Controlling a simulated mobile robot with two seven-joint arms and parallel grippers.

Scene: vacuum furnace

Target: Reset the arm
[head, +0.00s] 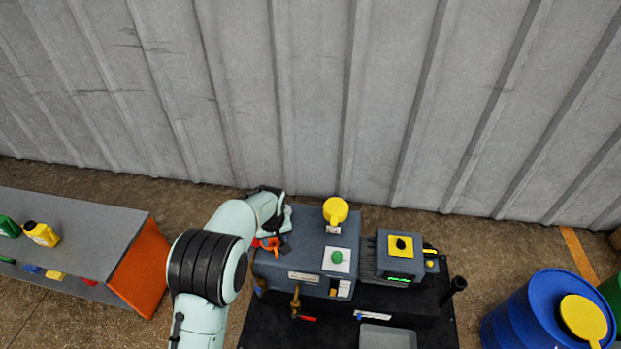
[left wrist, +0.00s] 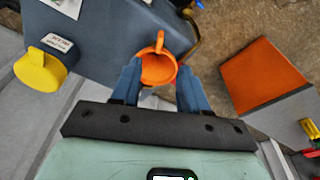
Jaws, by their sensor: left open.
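My left arm reaches in from the lower left in the head view. Its gripper (head: 274,228) is at the left end of the blue-grey furnace unit (head: 300,240). In the left wrist view the two blue fingers of the left gripper (left wrist: 158,75) stand apart, open. An orange round part with a short handle (left wrist: 158,66) shows between the fingertips; I cannot tell whether they touch it. It also shows partly hidden below the gripper in the head view (head: 268,244). My right gripper is not in view.
The furnace unit carries a yellow knob (head: 335,210) and a green button (head: 337,257). A control box (head: 400,262) stands to its right. A grey shelf with orange end (head: 142,265) is at left, a blue drum (head: 535,318) at right. A corrugated wall is behind.

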